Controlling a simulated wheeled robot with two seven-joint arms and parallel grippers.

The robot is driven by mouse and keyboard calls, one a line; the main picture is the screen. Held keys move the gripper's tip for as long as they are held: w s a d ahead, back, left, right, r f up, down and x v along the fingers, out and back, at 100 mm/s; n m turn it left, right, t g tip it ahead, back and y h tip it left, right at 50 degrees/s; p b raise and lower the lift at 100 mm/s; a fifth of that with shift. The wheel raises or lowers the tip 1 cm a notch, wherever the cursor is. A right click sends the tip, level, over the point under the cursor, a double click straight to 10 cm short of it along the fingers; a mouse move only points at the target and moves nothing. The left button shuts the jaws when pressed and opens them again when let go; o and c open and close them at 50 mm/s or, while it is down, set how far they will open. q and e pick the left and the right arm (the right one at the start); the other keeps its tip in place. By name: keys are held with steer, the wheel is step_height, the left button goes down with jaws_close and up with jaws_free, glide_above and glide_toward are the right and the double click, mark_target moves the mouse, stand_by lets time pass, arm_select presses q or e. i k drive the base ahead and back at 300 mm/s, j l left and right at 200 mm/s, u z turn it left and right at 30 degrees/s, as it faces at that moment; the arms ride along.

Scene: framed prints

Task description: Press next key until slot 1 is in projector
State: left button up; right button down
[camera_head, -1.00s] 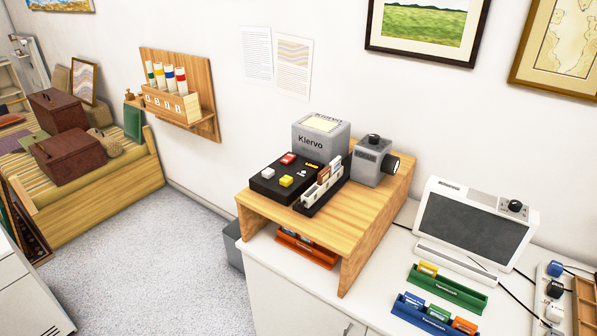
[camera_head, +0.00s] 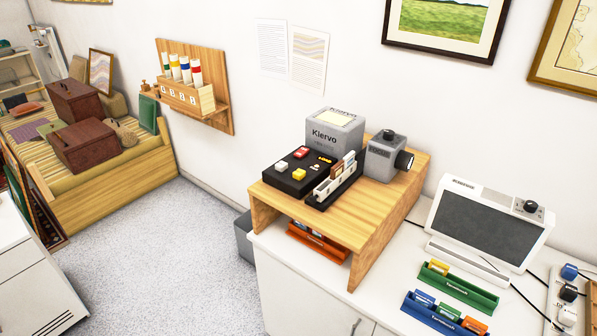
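The slide projector (camera_head: 336,134) stands on a wooden riser (camera_head: 365,211) on the white counter, in the right half of the head view. Its black control panel (camera_head: 297,187) carries a red key (camera_head: 301,152), a white key (camera_head: 281,167) and a yellow key (camera_head: 299,174), with a small lit orange display (camera_head: 325,159). The key labels and the display are too small to read. A grey lens unit (camera_head: 386,158) stands to the right. Neither of my grippers is in view.
A white-framed screen (camera_head: 491,221) stands on the counter at right. Green (camera_head: 458,288) and blue (camera_head: 443,315) slide trays lie before it; an orange tray (camera_head: 318,242) sits under the riser. A power strip (camera_head: 567,295) with cables is at far right. Open floor (camera_head: 170,260) lies left.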

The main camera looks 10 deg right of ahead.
mark_target(300, 174)
steer(key=i+j+z, duration=0.1)
steer(key=z, duration=0.3)
steer(key=j+z, duration=0.2)
steer(key=z, duration=0.15)
steer(key=i+j+z, duration=0.2)
steer(key=j, duration=0.4)
steer(key=j+z, duration=0.25)
steer(key=j, duration=0.8)
steer(key=i+j, duration=0.1)
steer(key=j, duration=0.3)
